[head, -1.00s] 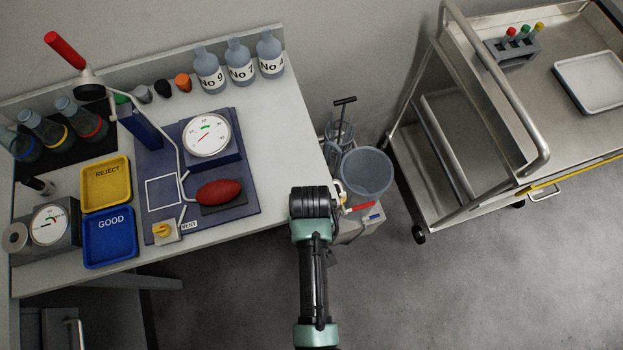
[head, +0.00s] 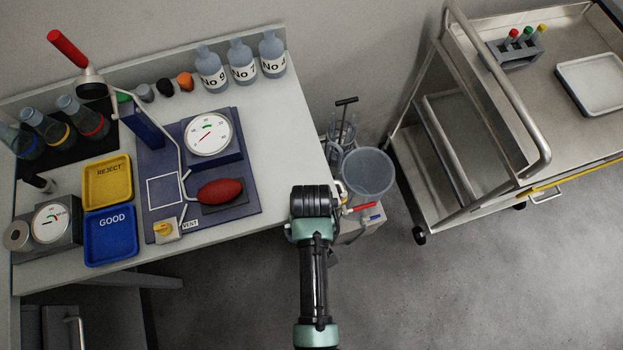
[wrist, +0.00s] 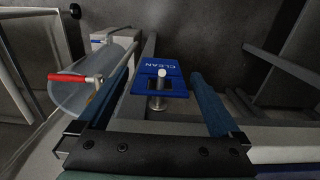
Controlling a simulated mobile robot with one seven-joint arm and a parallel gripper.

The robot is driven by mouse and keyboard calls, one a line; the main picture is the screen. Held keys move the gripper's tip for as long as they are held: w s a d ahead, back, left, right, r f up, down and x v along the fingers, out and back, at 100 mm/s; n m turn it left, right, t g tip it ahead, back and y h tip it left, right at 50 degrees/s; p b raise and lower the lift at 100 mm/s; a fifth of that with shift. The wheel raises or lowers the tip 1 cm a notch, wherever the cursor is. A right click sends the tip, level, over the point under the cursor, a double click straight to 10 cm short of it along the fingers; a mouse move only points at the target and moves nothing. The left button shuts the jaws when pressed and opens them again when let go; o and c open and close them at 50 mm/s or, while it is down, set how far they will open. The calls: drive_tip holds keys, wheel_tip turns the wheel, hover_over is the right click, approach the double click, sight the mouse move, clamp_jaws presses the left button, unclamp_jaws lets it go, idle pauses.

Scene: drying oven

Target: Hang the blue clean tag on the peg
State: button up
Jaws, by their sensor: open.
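The blue tag (wrist: 171,68) marked CLEAN sits between and beyond my fingers in the wrist view, its lettering upside down. A pale round-ended peg (wrist: 161,73) shows at the tag's opening, and the tag appears to be around it. A short metal cylinder (wrist: 157,102) shows just below the tag's near edge; how it joins the peg is unclear. My gripper (wrist: 163,76) is open, with a finger on each side of the tag and gaps visible. In the head view my wrist (head: 316,202) hides the fingers, tag and peg.
A clear round vessel (head: 367,172) and a red-handled valve (head: 364,206) stand close right of my wrist. The bench (head: 275,150) is to the left, with a red bulb (head: 219,191) near its edge. A metal cart (head: 490,195) stands right, with open floor before it.

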wheel_tip(320, 180, up, 12)
drive_tip(key=w+a+r+m+t, duration=0.1)
drive_tip(key=w+r+t, duration=0.5)
drive_tip(key=w+r, duration=0.6)
drive_tip(key=w+r+m+t, duration=0.1)
drive_tip(key=w+r+t, duration=0.7)
drive_tip(key=r, duration=0.8)
wheel_tip(320, 180, up, 20)
drive_tip(key=f+t, duration=0.1)
drive_tip(key=t, duration=0.5)
drive_tip(key=s+r+t, duration=0.3)
drive_tip(key=s+r, duration=0.3)
drive_tip(key=r, duration=0.3)
drive_tip(key=s+d+r+m+t, duration=0.1)
drive_tip(key=s+r+t, duration=0.3)
drive_tip(key=r, duration=0.6)
drive_tip(key=shift+s+d+r+m+p, duration=0.2)
drive_tip(key=shift+s+r+m+p, duration=0.15)
drive_tip(key=shift+s, duration=0.55)
drive_tip(key=shift+f, duration=0.1)
